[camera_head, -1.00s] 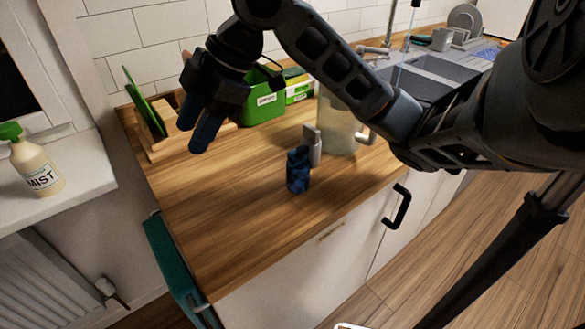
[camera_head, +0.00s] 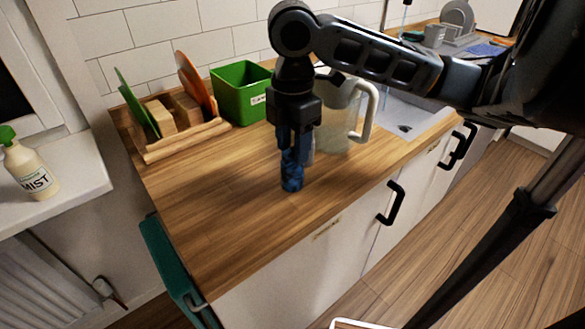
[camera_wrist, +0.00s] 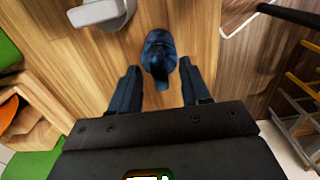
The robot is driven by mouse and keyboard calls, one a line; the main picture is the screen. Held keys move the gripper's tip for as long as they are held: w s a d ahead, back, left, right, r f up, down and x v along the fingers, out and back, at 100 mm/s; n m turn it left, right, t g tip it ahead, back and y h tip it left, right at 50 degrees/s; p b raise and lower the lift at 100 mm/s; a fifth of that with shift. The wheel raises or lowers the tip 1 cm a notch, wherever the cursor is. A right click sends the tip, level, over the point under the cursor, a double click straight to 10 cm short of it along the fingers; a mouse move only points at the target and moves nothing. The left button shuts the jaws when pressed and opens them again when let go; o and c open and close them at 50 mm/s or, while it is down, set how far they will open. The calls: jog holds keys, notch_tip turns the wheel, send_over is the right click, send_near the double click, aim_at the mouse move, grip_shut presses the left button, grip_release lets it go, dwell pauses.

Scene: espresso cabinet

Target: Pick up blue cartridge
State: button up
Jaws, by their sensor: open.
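The blue cartridge (camera_head: 292,178) stands upright on the wooden worktop, near its front edge, in the head view. My gripper (camera_head: 292,155) is open and points down at it, with the fingers overlapping the cartridge's upper part in that view. In the wrist view the cartridge (camera_wrist: 159,55) lies ahead of and between the two open fingertips (camera_wrist: 158,78). Its near end reaches about level with the tips. A clear gap shows on both sides, and I see no contact.
A grey piece (camera_wrist: 100,12) is beside the cartridge. A green box (camera_head: 240,92) and a wooden rack (camera_head: 180,140) with boards stand at the back. The worktop left of the cartridge is free.

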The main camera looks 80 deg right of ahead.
jog(key=shift+f, duration=0.8)
jog(key=shift+c, duration=0.2)
grip_shut()
